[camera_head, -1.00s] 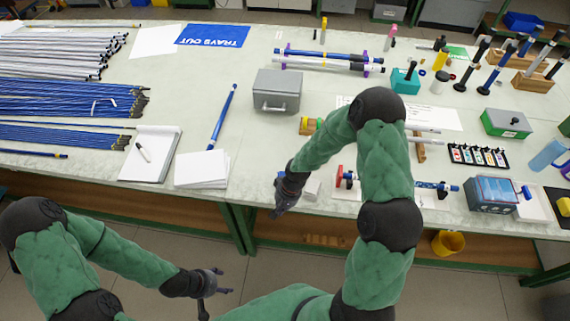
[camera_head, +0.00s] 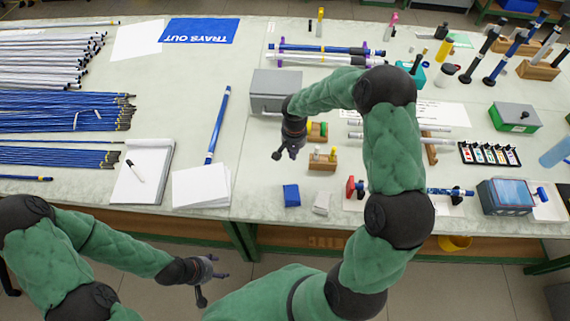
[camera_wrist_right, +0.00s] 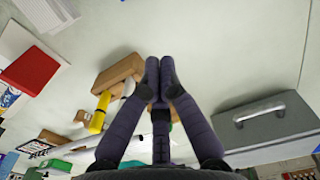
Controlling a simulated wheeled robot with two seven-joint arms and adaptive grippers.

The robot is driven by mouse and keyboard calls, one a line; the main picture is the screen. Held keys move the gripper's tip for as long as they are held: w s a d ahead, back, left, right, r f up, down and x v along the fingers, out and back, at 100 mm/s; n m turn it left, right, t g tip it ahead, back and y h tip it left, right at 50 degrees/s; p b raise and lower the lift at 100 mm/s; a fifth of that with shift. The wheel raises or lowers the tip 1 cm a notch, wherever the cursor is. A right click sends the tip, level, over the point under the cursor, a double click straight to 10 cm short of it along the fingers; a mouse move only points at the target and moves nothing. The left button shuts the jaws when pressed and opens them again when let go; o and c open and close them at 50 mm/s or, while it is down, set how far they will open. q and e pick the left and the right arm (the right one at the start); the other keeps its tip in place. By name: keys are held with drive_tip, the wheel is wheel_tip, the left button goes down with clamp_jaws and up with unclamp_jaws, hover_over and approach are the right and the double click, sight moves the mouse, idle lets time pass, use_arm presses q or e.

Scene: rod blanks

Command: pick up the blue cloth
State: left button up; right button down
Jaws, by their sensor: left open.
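The blue cloth (camera_head: 291,195) appears as a small folded blue block on the table near its front edge. I do not make it out in the right wrist view. My right gripper (camera_head: 284,155) is above the table, beyond the cloth and apart from it, in front of the grey case. Its fingers (camera_wrist_right: 158,75) show in the right wrist view with nothing seen in them; their opening is unclear. My left gripper (camera_head: 208,279) is open and empty, in front of the table edge and left of the cloth.
A small whitish block (camera_head: 321,203) lies just right of the cloth. A wooden block with yellow pieces (camera_head: 322,161) stands behind it, and a red-ended stand (camera_head: 351,187) is to the right. The grey case (camera_head: 262,88) is further back. Bare table lies left of the cloth.

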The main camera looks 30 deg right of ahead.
sight(291, 181)
wheel_tip(291, 181, down, 10)
drive_tip(key=shift+w+r+b, duration=0.15)
drive_tip(key=shift+r+b, duration=0.1)
drive_tip(key=shift+b, duration=0.45)
drive_tip(key=shift+s+a+f, duration=0.15)
drive_tip(key=shift+s+f, duration=0.1)
use_arm(q)
drive_tip(key=shift+w+f, duration=0.15)
drive_tip(key=shift+f, duration=0.65)
use_arm(e)
drive_tip(key=shift+s+a, duration=0.45)
drive_tip(key=shift+s, duration=0.3)
drive_tip(key=shift+s+a, duration=0.45)
drive_tip(key=shift+s, duration=0.25)
